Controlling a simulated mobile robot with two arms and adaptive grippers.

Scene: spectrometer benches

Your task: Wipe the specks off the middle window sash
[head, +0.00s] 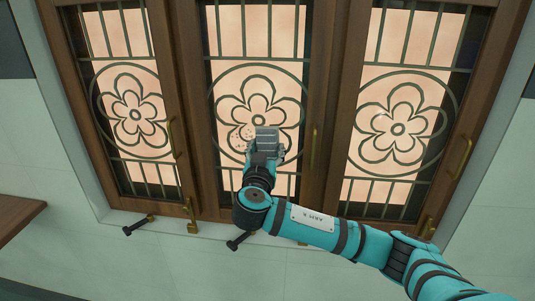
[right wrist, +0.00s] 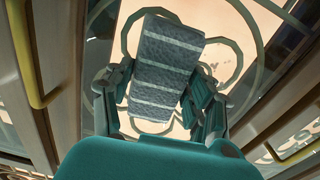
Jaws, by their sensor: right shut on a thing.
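The middle window sash (head: 198,95) has a brown wooden frame and a pale pane behind dark flower tracery. That gripper is shut on a grey, white-striped cloth (right wrist: 165,65), which also shows in the head view (head: 266,135) over the lower part of the flower. In the right wrist view, specks (right wrist: 207,68) show right of the cloth. I cannot tell whether the cloth touches the pane. My left gripper is not in view.
A left sash (head: 83,95) and a right sash (head: 338,95) with similar flowers flank the middle one. Brass handles (head: 314,147) stick out from the frames. Dark stays (head: 238,240) and a brass catch (head: 192,216) sit along the bottom. A brown ledge (head: 18,213) is at far left.

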